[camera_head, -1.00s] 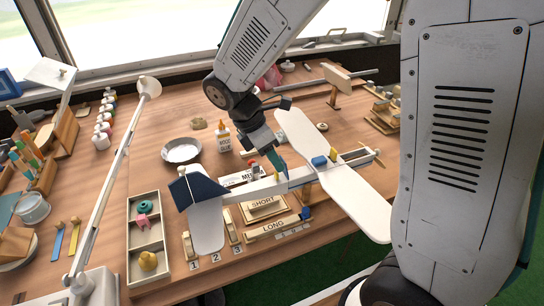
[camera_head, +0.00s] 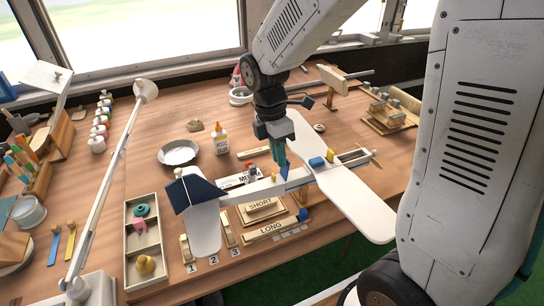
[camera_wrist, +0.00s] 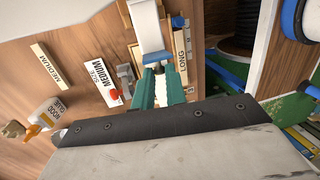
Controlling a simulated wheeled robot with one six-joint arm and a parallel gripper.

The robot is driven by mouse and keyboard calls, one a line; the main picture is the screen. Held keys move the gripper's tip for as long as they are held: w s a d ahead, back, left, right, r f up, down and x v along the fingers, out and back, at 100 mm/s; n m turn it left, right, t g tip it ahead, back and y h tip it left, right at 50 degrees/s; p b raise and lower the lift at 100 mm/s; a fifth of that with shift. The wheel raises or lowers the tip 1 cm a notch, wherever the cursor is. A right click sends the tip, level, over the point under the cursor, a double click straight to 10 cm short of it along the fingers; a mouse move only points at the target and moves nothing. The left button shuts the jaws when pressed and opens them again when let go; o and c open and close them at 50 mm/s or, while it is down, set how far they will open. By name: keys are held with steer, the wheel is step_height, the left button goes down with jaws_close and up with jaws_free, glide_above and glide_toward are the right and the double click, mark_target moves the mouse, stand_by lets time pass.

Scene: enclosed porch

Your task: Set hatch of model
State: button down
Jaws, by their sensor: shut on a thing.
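The model aircraft lies across the front of the bench, with a white fuselage (camera_head: 262,188), white wing (camera_head: 352,197) and dark blue tail panel (camera_head: 196,187). My gripper (camera_head: 283,166) points down at the fuselage between tail and wing. Its teal fingers are shut on a small blue piece (camera_wrist: 156,57), which looks like the hatch. In the wrist view this piece is at the fingertips, over the white fuselage (camera_wrist: 146,25). The fingers partly hide it, and I cannot tell whether it is seated. Another blue block (camera_head: 317,162) sits on the wing.
SHORT (camera_head: 261,207) and LONG (camera_head: 270,230) labelled blocks lie in front of the fuselage. A glue bottle (camera_head: 219,138) and metal dish (camera_head: 179,153) stand behind. A compartment tray (camera_head: 129,262) and lamp arm (camera_head: 112,165) are at left.

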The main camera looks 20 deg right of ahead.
mark_target(306, 168)
steer(key=d+y, duration=0.2)
steer(key=shift+d+y, duration=0.2)
steer(key=shift+y, duration=0.2)
steer(key=d+y, duration=0.2)
steer(key=y, duration=0.1)
steer(key=shift+d+f+n+y, duration=0.2)
steer(key=shift+f+n+y, duration=0.1)
steer(key=shift+f, duration=0.05)
steer(key=d+y, duration=0.1)
steer(key=d+f+y, duration=0.1)
steer(key=y, duration=0.1)
steer(key=shift+f+y, duration=0.2)
steer(key=shift+y, duration=0.1)
steer(key=shift+d+f+n+y, duration=0.2)
steer(key=shift+d+f+y, duration=0.25)
steer(key=shift+y, duration=0.35)
steer(key=shift+d+f+n+y, duration=0.25)
steer(key=shift+f+y, duration=0.2)
steer(key=shift+y, duration=0.35)
steer(key=c, duration=1.4)
jaws_free()
steer(key=shift+c, duration=0.2)
steer(key=shift+d, duration=0.15)
steer(key=v, duration=0.7)
steer(key=shift+w+d+r, duration=0.1)
steer(key=shift+w+d, duration=0.05)
steer(key=shift+d, duration=0.15)
